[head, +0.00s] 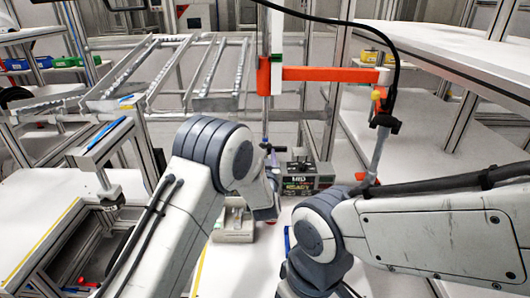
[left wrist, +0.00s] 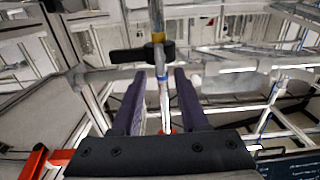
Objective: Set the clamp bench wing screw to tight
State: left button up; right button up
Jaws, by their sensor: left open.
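A black winged piece (left wrist: 142,54) on an upright metal rod (left wrist: 163,100) shows in the left wrist view. It looks like the wing screw, but I cannot tell its setting. My left gripper (left wrist: 160,100) is open, with one purple finger on each side of the rod's lower part. The winged piece stands just beyond the fingertips. In the head view my left gripper (head: 270,152) is small and mostly hidden behind my own wrist. A black winged piece (head: 385,122) on a slanting grey rod also shows there; I cannot tell if it is the same one. My right gripper is out of view.
An orange-red arm (head: 325,74) reaches right from an upright post. A black box with a lit label (head: 298,183) stands beyond my wrists. A metal rack (head: 205,85) stands at the back left, and a white shelf (head: 455,60) at the right.

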pick_arm(q)
jog(key=shift+w, duration=0.25)
grip_shut()
